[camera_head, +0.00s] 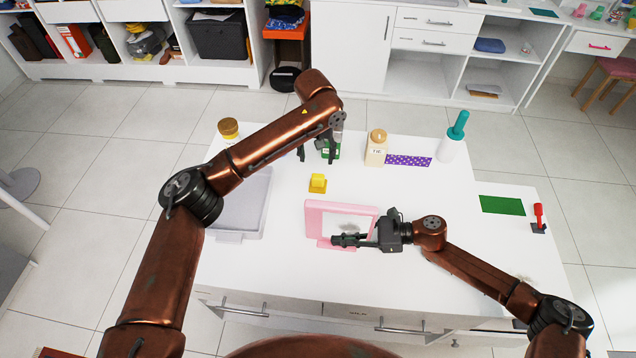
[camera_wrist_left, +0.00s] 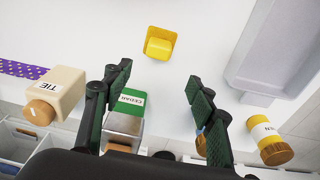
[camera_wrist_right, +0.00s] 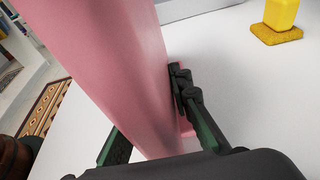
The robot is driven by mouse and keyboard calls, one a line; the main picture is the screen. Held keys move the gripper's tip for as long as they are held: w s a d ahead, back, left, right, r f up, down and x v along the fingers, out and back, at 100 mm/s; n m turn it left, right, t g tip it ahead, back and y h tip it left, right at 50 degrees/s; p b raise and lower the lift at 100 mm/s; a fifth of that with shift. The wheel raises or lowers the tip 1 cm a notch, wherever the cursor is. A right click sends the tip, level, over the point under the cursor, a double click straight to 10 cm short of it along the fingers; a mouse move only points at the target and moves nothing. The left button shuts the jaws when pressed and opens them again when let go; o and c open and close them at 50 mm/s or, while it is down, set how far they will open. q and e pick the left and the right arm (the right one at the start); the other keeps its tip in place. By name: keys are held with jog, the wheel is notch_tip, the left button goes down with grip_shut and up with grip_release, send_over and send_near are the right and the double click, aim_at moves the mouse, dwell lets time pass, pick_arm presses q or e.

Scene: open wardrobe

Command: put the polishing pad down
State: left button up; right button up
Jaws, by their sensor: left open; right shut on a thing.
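The polishing pad (camera_head: 317,183), a yellow block on a flat yellow spongy base, sits on the white tabletop (camera_head: 290,200) just behind the pink frame. It also shows in the left wrist view (camera_wrist_left: 160,45) and the right wrist view (camera_wrist_right: 277,32). My left gripper (camera_head: 316,154) is open and empty, above the table behind the pad and apart from it. My right gripper (camera_head: 352,242) is shut on the pink-framed mirror (camera_head: 313,222), which stands upright near the table's front; one finger is on each side of its edge (camera_wrist_right: 115,65).
A box with a green CEDAR label (camera_wrist_left: 130,105) is near my left gripper. A TIE bottle (camera_head: 376,150), purple dotted strip (camera_head: 408,160) and white bottle with teal top (camera_head: 452,142) stand at the back right. A grey tray (camera_head: 232,237) lies left.

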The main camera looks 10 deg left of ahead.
pick_arm(q)
send_over(318, 176)
jog(key=f, duration=0.5)
jog(key=shift+a+f, duration=0.2)
jog(key=shift+f, duration=0.2)
jog(key=f, duration=0.4)
jog(key=shift+d, duration=0.2)
jog(key=shift+f, duration=0.65)
jog(key=shift+c, duration=0.3)
jog(key=c, duration=1.2)
notch_tip(318, 176, up, 10)
jog(key=shift+r, duration=0.1)
